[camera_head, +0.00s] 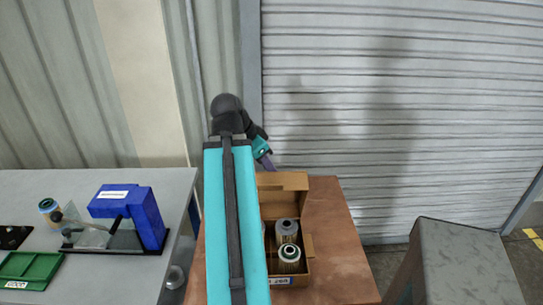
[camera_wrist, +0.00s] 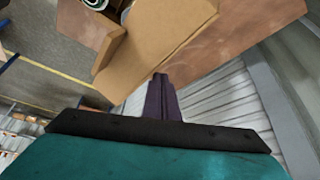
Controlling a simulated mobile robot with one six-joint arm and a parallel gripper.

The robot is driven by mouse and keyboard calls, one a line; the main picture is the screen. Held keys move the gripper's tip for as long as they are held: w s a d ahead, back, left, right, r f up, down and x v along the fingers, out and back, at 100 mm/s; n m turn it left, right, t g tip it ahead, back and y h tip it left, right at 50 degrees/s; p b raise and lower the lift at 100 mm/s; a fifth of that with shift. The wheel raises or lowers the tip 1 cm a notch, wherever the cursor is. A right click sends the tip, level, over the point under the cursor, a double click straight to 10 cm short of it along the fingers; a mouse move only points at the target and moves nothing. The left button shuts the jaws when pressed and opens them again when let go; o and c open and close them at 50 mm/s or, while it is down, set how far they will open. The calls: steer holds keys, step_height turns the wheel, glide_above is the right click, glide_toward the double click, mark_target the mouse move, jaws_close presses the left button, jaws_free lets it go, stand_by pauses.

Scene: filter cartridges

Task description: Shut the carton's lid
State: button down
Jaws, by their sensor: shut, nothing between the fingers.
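The open cardboard carton (camera_head: 309,268) stands on a brown table, its left side hidden behind my arm. Its lid (camera_head: 284,184) stands raised at the far side; it also shows as a broad brown panel in the wrist view (camera_wrist: 155,38). Filter cartridges sit inside, with a grey-topped one (camera_head: 287,227) and a green-ringed one (camera_head: 289,256) visible. My gripper (camera_head: 267,162) is behind and above the lid, at its upper left. In the wrist view its purple fingers (camera_wrist: 160,80) are shut and empty, tips close to the lid's edge; I cannot tell whether they touch.
The brown table (camera_head: 340,262) has bare room right of the carton. A grey bench (camera_head: 150,185) at left holds a blue block-shaped device (camera_head: 145,215), a cartridge (camera_head: 48,206) and a green tray (camera_head: 32,268). A grey box-like cabinet (camera_head: 455,262) stands at right. A shutter wall is behind.

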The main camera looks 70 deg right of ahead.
step_height(320, 180, up, 2)
steer(key=shift+d+r+p, duration=0.1)
steer(key=shift+r+p, duration=0.1)
steer(key=shift+p, duration=0.65)
step_height(320, 180, up, 7)
steer(key=d+p, duration=0.1)
steer(key=p, duration=0.4)
steer(key=shift+w+d+r, duration=0.2)
steer(key=shift+w, duration=0.1)
steer(key=shift+s, duration=0.25)
stand_by(0.3)
